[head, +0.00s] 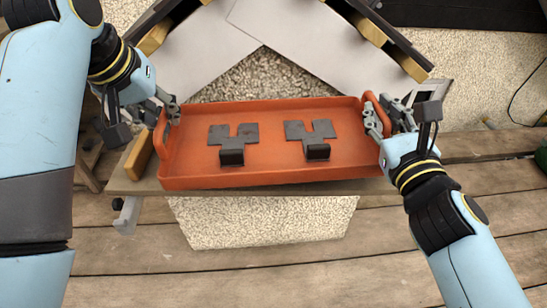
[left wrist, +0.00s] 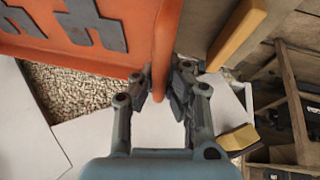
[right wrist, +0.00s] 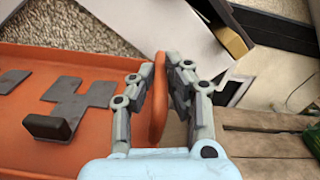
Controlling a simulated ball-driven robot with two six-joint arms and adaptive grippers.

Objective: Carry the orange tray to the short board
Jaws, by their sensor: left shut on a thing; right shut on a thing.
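The orange tray (head: 270,182) is in the middle of the head view, with two dark grey notched pieces (head: 232,140) (head: 310,135) lying in it. My left gripper (head: 168,108) is shut on the handle at the tray's left end; the left wrist view shows this handle (left wrist: 160,70) between the fingers. My right gripper (head: 380,118) is shut on the right handle, also between the fingers in the right wrist view (right wrist: 157,100). A grey-brown board (head: 122,187) shows beneath the tray, mostly hidden. Whether the tray touches it, or whether it is the short board, I cannot tell.
Light sloping panels (head: 205,50) with dark edges and yellow wooden ends form a gable behind the tray. A yellow wood block (head: 140,155) stands at the board's left end. A pebbled block (head: 262,222) is below. Wooden planks (head: 300,265) in front are clear.

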